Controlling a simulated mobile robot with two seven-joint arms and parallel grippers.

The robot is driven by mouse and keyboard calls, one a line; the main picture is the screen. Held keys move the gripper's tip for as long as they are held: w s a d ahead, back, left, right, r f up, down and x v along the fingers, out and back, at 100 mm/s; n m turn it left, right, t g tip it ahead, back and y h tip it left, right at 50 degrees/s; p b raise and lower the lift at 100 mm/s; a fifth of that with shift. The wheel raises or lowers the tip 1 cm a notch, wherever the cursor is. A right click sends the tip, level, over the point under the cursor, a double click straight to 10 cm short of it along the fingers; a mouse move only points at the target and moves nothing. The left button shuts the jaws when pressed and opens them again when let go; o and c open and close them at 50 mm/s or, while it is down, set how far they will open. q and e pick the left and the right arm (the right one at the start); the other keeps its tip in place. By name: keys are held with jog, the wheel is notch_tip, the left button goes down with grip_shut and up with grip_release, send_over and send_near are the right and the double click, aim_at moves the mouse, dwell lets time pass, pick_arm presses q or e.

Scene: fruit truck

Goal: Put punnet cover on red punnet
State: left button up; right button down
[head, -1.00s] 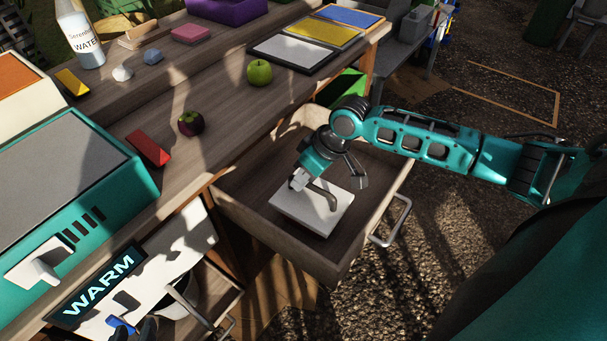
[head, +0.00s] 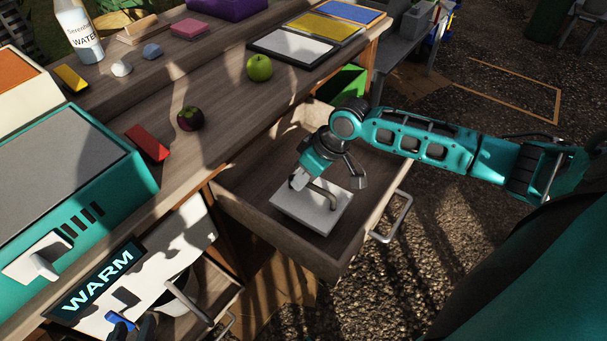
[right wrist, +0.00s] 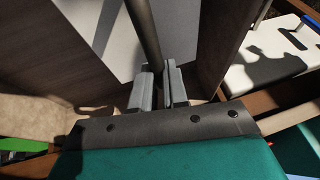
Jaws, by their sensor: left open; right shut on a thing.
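A flat white square with a dark bar handle, which looks like the punnet cover (head: 290,208), lies in the open wooden drawer. My right gripper (head: 302,181) reaches down over it and is shut on the bar handle. In the right wrist view, the fingers of the right gripper (right wrist: 158,88) close around the dark bar, with the pale cover (right wrist: 112,38) behind it. I cannot tell whether the cover is raised off the drawer floor. No red punnet is clearly visible.
The drawer (head: 290,241) has raised walls and a metal handle (head: 392,218). On the counter are a red block (head: 148,143), a dark purple fruit (head: 190,119), a green apple (head: 259,68), a purple container (head: 217,8) and a teal machine (head: 60,195).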

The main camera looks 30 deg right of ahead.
jog(key=shift+f, duration=0.35)
jog(key=c, duration=1.1)
grip_release()
jog(key=shift+o, duration=0.4)
jog(key=o, duration=0.8)
jog(key=shift+c, duration=0.2)
